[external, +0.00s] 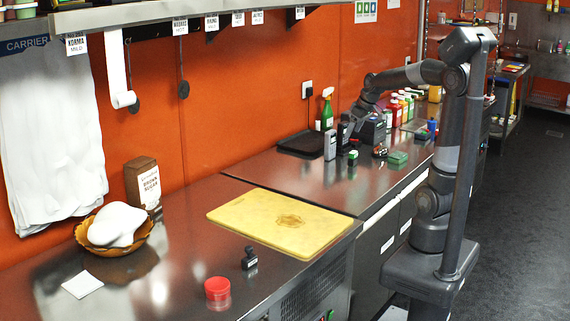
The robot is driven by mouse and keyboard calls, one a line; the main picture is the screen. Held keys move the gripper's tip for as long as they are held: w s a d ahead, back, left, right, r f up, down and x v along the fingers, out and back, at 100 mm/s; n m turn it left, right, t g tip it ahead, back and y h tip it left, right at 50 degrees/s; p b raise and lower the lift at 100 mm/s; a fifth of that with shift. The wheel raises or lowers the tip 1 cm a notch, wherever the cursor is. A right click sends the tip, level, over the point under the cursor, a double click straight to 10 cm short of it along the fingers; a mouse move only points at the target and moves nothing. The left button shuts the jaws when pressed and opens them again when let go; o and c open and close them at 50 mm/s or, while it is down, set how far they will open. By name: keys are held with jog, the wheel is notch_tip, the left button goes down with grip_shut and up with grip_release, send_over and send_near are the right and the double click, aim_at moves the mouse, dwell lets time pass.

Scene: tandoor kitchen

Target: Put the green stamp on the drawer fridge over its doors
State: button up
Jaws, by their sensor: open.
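A small dark stamp with a green part (352,157) stands on the steel counter, just right of and below my gripper (341,138). A flat green block, perhaps an ink pad (397,158), lies further right. My gripper points down over the back half of the counter and is open. Its fingertips are small and dark here, and I cannot tell whether anything is between them. The unit under this counter, with pale-labelled fronts (388,244), looks like the drawer fridge. Its steel top (290,165) carries the stamps. Another black stamp (249,259) stands on the nearer counter.
A yellow cutting board (285,220) lies across the nearer counter's right part. A red round tub (217,289) stands near the front edge. A green spray bottle (327,108), a black tray (300,143) and several bottles (400,105) stand at the back. The right counter's front strip looks mostly clear.

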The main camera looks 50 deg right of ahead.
jog(key=s+a+f+t, duration=0.1)
jog(key=s+a, duration=1.1)
jog(key=s, duration=0.4)
jog(key=shift+a, duration=0.2)
